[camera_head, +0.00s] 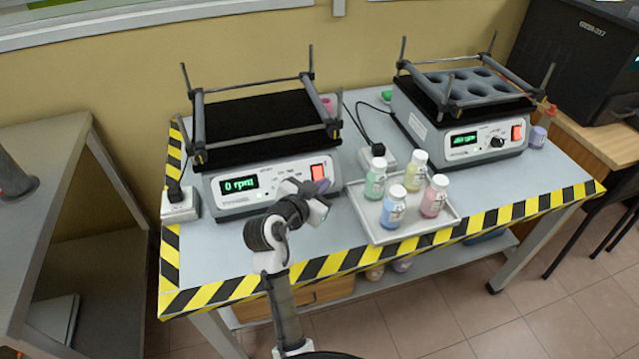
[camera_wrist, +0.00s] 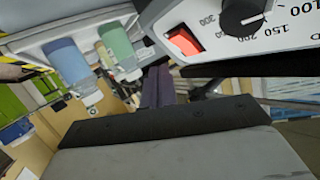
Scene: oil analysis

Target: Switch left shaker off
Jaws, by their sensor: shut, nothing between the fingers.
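The left shaker (camera_head: 263,170) stands at the left of the table, with an empty black platform. Its green display (camera_head: 238,184) reads 0 rpm. Its red power switch (camera_head: 318,172) is at the right of the front panel and looks lit; it also shows in the wrist view (camera_wrist: 185,41), beside the black dial (camera_wrist: 243,14). My gripper (camera_head: 321,191) is shut and empty, just in front of the panel below the switch. In the wrist view my gripper (camera_wrist: 158,85) points past the panel. I cannot tell whether the fingertips touch the shaker. My gripper hides the left shaker's dial in the head view.
A right shaker (camera_head: 468,137) holds a rack with round holes. A white tray (camera_head: 400,228) with several capped bottles stands between the shakers, close to my gripper's right. A power strip (camera_head: 180,205) lies at the table's left edge. Yellow-black tape (camera_head: 330,262) marks the front edge.

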